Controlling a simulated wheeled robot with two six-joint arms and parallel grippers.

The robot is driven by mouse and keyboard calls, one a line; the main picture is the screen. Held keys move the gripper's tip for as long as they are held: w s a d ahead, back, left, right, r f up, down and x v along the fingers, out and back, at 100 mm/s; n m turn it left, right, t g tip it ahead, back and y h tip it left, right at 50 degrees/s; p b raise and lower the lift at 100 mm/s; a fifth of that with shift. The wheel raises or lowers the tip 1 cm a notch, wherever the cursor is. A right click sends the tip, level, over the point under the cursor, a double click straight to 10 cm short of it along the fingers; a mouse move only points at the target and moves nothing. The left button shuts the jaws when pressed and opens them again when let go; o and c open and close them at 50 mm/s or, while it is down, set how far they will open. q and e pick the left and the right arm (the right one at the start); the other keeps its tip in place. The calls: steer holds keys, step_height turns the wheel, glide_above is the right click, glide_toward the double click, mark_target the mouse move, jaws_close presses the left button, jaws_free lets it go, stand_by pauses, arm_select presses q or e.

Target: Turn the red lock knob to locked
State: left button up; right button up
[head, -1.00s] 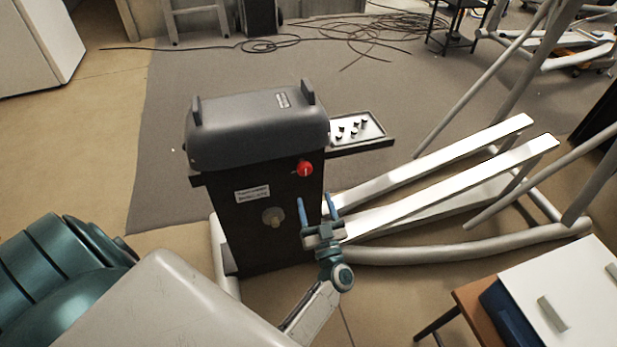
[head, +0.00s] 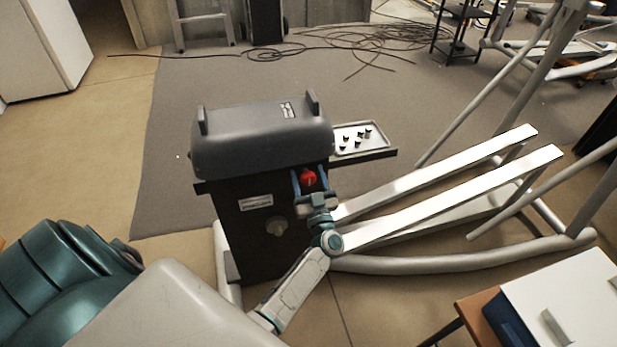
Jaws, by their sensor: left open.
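The red lock knob (head: 308,178) is on the upper right of the black front panel (head: 258,235) of the elliptical's housing. My left gripper (head: 310,180) is open, with one blue finger on each side of the knob. I cannot tell whether the fingers touch it. The gripper's wrist is just below the knob, and the knob's pointer mark is too small to read. My right gripper is not in view.
A grey rounded cover (head: 262,138) tops the housing. A tray with several small dark parts (head: 362,142) juts out to its right. Long white pedal rails (head: 450,195) run to the right. A white-topped cabinet (head: 565,300) stands at lower right. Cables (head: 340,42) lie on the floor behind.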

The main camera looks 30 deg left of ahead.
arm_select(q)
steer(key=shift+c, duration=0.2)
steer(key=c, duration=0.9)
steer(key=shift+c, duration=0.2)
